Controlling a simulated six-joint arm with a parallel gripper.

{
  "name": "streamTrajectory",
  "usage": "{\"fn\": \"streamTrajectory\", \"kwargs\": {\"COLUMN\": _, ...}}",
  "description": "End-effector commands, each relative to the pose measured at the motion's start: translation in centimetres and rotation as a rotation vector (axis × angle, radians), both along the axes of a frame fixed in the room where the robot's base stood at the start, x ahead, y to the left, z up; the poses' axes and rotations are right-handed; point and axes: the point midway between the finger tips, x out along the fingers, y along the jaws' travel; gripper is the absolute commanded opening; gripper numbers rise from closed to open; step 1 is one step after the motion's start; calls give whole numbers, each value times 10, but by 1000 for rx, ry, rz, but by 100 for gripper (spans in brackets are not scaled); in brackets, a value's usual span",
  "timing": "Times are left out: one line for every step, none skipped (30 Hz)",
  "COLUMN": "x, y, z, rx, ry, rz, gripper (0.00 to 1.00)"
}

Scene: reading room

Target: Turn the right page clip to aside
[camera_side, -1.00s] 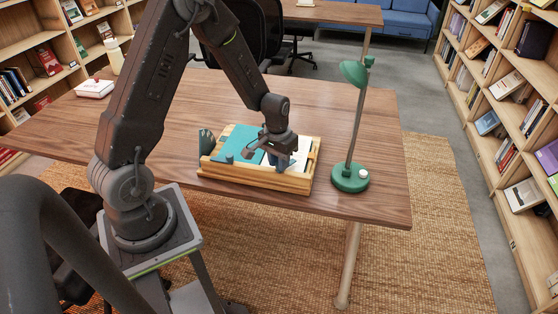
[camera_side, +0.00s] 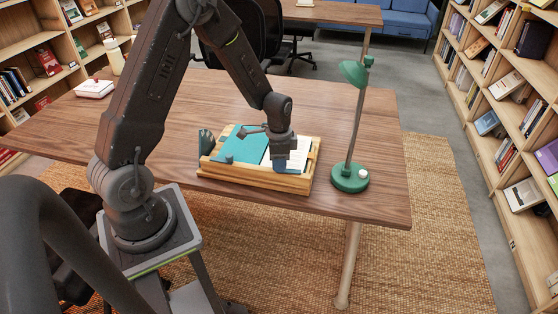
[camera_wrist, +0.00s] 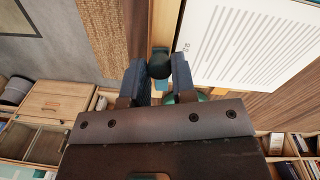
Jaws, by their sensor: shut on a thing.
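A book lies open in a wooden tray (camera_side: 250,183) on the table, with a teal left side (camera_side: 239,146) and a white right page (camera_side: 299,158). The printed page (camera_wrist: 245,45) also shows in the wrist view. My gripper (camera_side: 279,168) points down at the tray's front edge, over the lower part of the white page. In the wrist view my gripper (camera_wrist: 160,72) has its two dark blue fingers closed around the dark green knob of the right page clip (camera_wrist: 160,64). The rest of the clip is largely hidden. The left page clip (camera_side: 225,158) is at the tray's front left.
A green desk lamp (camera_side: 350,178) stands close to the right of the tray. A grey-green upright piece (camera_side: 205,142) stands at the tray's left end. A white box (camera_side: 94,88) lies far left. The table (camera_side: 375,130) is clear behind the tray.

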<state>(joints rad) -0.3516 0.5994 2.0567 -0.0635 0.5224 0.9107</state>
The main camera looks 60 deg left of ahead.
Motion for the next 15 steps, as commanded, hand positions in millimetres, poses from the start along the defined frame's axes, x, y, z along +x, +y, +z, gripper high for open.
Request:
{"fn": "streamTrajectory", "kwargs": {"x": -1, "y": 0, "z": 0, "rx": -1, "ry": 2, "rz": -26, "gripper": 1}}
{"fn": "streamTrajectory", "kwargs": {"x": -1, "y": 0, "z": 0, "rx": -1, "ry": 3, "rz": -40, "gripper": 1}}
{"fn": "streamTrajectory", "kwargs": {"x": -1, "y": 0, "z": 0, "rx": -1, "ry": 3, "rz": -58, "gripper": 1}}
{"fn": "streamTrajectory", "kwargs": {"x": -1, "y": 0, "z": 0, "rx": -1, "ry": 2, "rz": -70, "gripper": 1}}
{"fn": "streamTrajectory", "kwargs": {"x": -1, "y": 0, "z": 0, "rx": -1, "ry": 3, "rz": -82, "gripper": 1}}
{"fn": "streamTrajectory", "kwargs": {"x": -1, "y": 0, "z": 0, "rx": -1, "ry": 2, "rz": -94, "gripper": 1}}
{"fn": "streamTrajectory", "kwargs": {"x": -1, "y": 0, "z": 0, "rx": -1, "ry": 3, "rz": -103, "gripper": 1}}
{"fn": "streamTrajectory", "kwargs": {"x": -1, "y": 0, "z": 0, "rx": 0, "ry": 2, "rz": -111, "gripper": 1}}
{"fn": "streamTrajectory", "kwargs": {"x": -1, "y": 0, "z": 0, "rx": 0, "ry": 2, "rz": -120, "gripper": 1}}
{"fn": "streamTrajectory", "kwargs": {"x": -1, "y": 0, "z": 0, "rx": 0, "ry": 2, "rz": -125, "gripper": 1}}
{"fn": "streamTrajectory", "kwargs": {"x": -1, "y": 0, "z": 0, "rx": 0, "ry": 2, "rz": -129, "gripper": 1}}
{"fn": "streamTrajectory", "kwargs": {"x": -1, "y": 0, "z": 0, "rx": 0, "ry": 2, "rz": -134, "gripper": 1}}
{"fn": "streamTrajectory", "kwargs": {"x": -1, "y": 0, "z": 0, "rx": 0, "ry": 3, "rz": -137, "gripper": 1}}
{"fn": "streamTrajectory", "kwargs": {"x": -1, "y": 0, "z": 0, "rx": 0, "ry": 2, "rz": -139, "gripper": 1}}
{"fn": "streamTrajectory", "kwargs": {"x": -1, "y": 0, "z": 0, "rx": 0, "ry": 2, "rz": -141, "gripper": 1}}
